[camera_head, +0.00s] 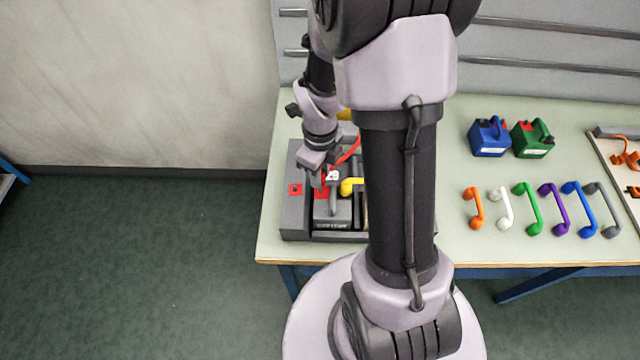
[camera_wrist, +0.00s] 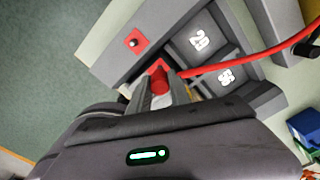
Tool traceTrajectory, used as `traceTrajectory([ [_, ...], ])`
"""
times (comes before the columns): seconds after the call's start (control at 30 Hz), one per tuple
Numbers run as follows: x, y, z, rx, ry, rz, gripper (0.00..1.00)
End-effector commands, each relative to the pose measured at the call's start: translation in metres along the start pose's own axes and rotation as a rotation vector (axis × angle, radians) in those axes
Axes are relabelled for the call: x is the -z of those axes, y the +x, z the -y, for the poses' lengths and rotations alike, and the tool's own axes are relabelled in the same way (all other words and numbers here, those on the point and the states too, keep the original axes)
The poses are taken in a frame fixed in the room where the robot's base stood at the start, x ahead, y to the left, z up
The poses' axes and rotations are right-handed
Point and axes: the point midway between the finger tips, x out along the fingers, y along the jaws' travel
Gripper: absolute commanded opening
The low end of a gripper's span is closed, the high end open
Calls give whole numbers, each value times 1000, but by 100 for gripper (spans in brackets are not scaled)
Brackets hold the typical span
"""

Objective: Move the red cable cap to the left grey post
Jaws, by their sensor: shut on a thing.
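My gripper (camera_head: 318,172) is over the left part of the dark grey tray on the table. In the wrist view its fingers (camera_wrist: 160,92) are shut on the red cable cap (camera_wrist: 158,78). A red cable (camera_wrist: 235,63) runs from the cap to the right. In the wrist view a small grey post (camera_wrist: 134,42) stands on a red square pad at the tray's left, apart from the cap. The pad (camera_head: 295,189) also shows in the head view, left of my gripper. My gripper hides what lies directly under the cap.
The grey tray (camera_head: 290,222) holds dark blocks with white numbers (camera_wrist: 200,39) and a yellow handle (camera_head: 352,186). A blue battery (camera_head: 489,138), a green battery (camera_head: 533,139) and several coloured handles (camera_head: 530,208) are to the right. My arm hides the tray's right side.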

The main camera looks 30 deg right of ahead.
Motion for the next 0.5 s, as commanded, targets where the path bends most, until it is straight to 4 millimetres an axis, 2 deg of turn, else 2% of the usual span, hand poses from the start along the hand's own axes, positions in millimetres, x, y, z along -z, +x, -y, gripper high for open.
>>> traceTrajectory([
  [0.3,0,-14,0,0,0,0,0],
  [0.5,0,-16,0,0,0,0,0],
])
